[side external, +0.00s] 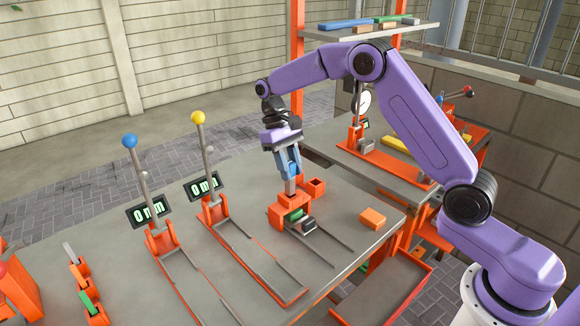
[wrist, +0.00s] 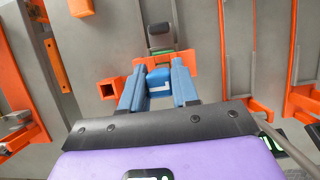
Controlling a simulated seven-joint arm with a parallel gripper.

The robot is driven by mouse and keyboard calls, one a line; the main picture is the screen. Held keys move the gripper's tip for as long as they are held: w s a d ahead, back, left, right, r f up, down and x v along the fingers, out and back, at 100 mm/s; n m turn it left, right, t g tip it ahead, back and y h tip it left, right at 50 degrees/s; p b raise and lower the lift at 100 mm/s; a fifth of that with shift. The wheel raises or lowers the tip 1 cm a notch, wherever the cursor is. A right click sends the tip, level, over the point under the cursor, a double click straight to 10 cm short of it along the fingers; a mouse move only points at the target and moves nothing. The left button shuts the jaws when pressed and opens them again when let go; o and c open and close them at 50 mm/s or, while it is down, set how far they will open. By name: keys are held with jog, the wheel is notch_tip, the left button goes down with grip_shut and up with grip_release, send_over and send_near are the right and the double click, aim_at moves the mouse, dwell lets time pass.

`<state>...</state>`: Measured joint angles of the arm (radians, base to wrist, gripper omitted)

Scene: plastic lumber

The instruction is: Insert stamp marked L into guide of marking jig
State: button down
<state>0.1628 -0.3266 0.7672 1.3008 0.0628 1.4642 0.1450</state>
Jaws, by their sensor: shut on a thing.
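My gripper (side external: 288,168) has blue fingers and is shut on a blue stamp. The blue stamp (wrist: 160,83) sits between the fingers in the wrist view, with a white L-like mark on its top. In the side view, a grey shaft (side external: 291,187) points down below the fingers to the marking jig (side external: 280,213), an orange block on the bench. The jig also shows in the wrist view (wrist: 187,62), just beyond the fingers. A green piece (side external: 295,214) shows at the jig. The guide opening is hidden, so I cannot tell whether the shaft's end is inside it or just above.
An empty square orange socket (side external: 315,187) stands close beside the jig. A grey block (side external: 308,224) is in front of it. An orange block (side external: 372,218) lies to the right. Two lever posts with a blue knob (side external: 129,140) and a yellow knob (side external: 198,118) stand left.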

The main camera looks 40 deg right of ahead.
jog(key=shift+f, duration=2.4)
dwell(0.6)
jog(key=c, duration=0.8)
grip_release()
jog(key=v, duration=1.2)
jog(key=shift+s, duration=0.1)
